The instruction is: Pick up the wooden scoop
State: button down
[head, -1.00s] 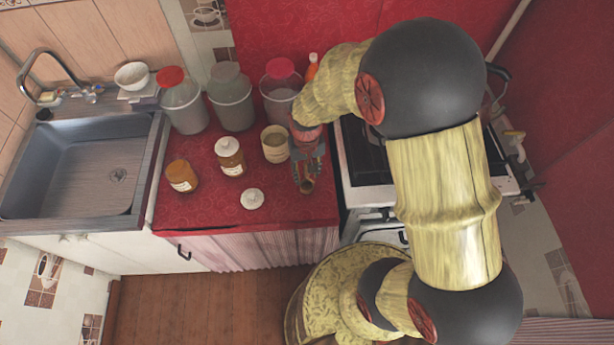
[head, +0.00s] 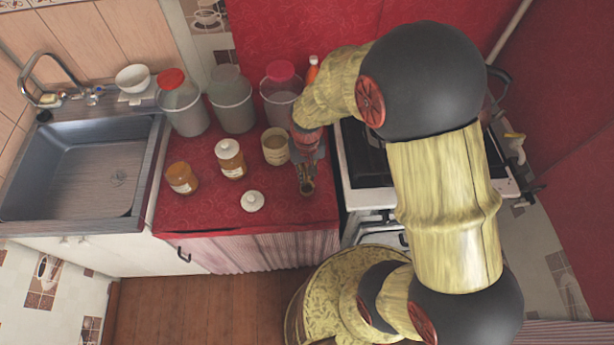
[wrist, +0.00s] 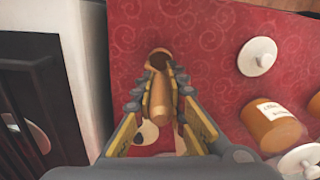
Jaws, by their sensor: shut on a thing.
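The wooden scoop (wrist: 160,98) is a small brown piece with a hollow round end, seen in the wrist view between the fingers. My gripper (wrist: 160,88) is shut on it, one finger on each side. In the head view my gripper (head: 306,178) is over the right part of the red counter, and the scoop's round end (head: 307,188) shows just below the fingertips. The rest of the scoop is hidden by the gripper there. I cannot tell whether the scoop touches the counter.
On the red counter (head: 215,212), an open cream canister (head: 274,147) stands close behind my gripper. A white lid (head: 252,201), two amber jars (head: 230,160) and large clear jars (head: 232,105) are to the left. The stove (head: 362,195) is close on the right.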

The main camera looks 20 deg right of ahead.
aim_at(307, 164)
jog(key=shift+r, duration=0.65)
notch_tip(307, 164, up, 2)
jog(key=shift+r+p, duration=0.25)
jog(key=shift+p, duration=0.45)
jog(key=s+r+p, duration=0.3)
jog(key=s+r, duration=0.6)
jog(key=s, duration=0.5)
jog(key=shift+a, duration=0.3)
jog(key=shift+r, duration=0.1)
